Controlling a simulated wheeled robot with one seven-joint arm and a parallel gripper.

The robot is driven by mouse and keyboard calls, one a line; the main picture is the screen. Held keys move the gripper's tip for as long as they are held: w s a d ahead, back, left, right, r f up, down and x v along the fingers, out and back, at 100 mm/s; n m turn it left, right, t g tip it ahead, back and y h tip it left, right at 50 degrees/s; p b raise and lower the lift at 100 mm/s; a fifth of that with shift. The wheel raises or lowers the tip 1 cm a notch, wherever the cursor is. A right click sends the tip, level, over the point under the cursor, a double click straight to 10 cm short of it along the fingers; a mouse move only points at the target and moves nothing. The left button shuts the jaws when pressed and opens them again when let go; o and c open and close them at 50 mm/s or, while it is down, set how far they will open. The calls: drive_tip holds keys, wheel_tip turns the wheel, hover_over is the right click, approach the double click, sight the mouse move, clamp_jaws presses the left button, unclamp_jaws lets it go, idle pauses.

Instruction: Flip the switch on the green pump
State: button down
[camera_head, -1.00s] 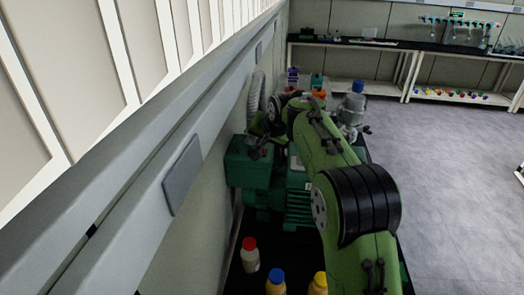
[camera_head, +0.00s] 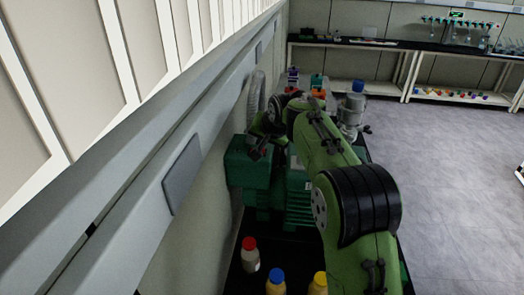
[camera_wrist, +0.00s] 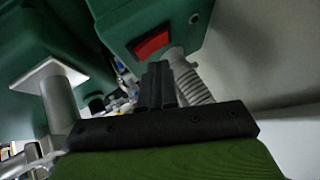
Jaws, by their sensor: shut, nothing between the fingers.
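The green pump (camera_head: 249,165) stands against the wall on a dark surface, partly hidden by my arm in the head view. In the wrist view its green housing (camera_wrist: 118,22) fills the top, and a red rocker switch (camera_wrist: 152,43) in a dark frame sits on the near face. My gripper (camera_wrist: 157,72) is shut and empty. Its fingertips appear just below the switch in the picture; I cannot tell if they touch it. In the head view the gripper (camera_head: 257,152) shows small and dark near the pump's top, and the switch is hidden.
A ribbed hose (camera_wrist: 192,88) runs right behind the fingers. A metal pipe with a white flange (camera_wrist: 50,75) is at left. Bottles with red (camera_head: 250,254), blue (camera_head: 276,281) and yellow (camera_head: 318,284) caps stand in front of the pump. The wall is close on the left; floor is free at right.

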drive_tip(key=shift+f, duration=0.3)
drive_tip(key=shift+d+f+b, duration=0.1)
drive_tip(key=shift+f+b, duration=0.2)
idle(0.4)
drive_tip(key=shift+r+p, duration=0.8)
drive_tip(key=shift+p, duration=0.05)
drive_tip(key=r+p, duration=0.5)
drive_tip(key=shift+w+a, duration=0.1)
drive_tip(key=shift+a, duration=0.3)
drive_tip(key=shift+f, duration=0.1)
